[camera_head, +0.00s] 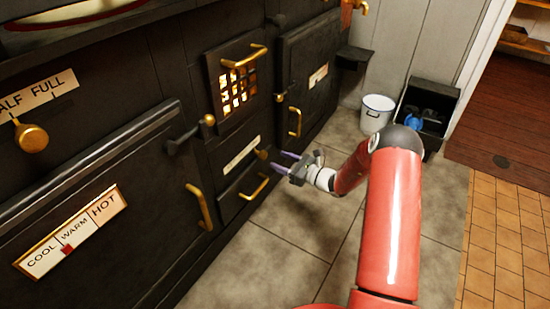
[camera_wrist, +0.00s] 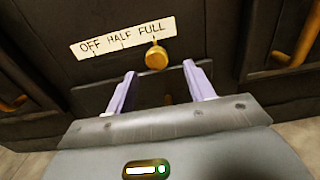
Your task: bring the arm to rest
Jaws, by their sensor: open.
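My gripper (camera_head: 276,160) is at the end of my red arm, low in front of the black stove. In the wrist view its two pale purple fingers (camera_wrist: 160,72) stand apart with nothing between their tips. A small brass knob (camera_wrist: 156,56) beside a label reading OFF HALF FULL (camera_wrist: 123,38) is just beyond the fingertips. In the head view the knob (camera_head: 261,154) is close to the fingertips; I cannot tell whether they touch.
The black stove front (camera_head: 150,150) with brass handles fills the left. Above the gripper is a grate (camera_head: 238,88) with a glow behind it. A white bucket (camera_head: 376,114) and a black bin (camera_head: 432,103) stand behind my arm. Grey floor (camera_head: 275,262) lies clear in front.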

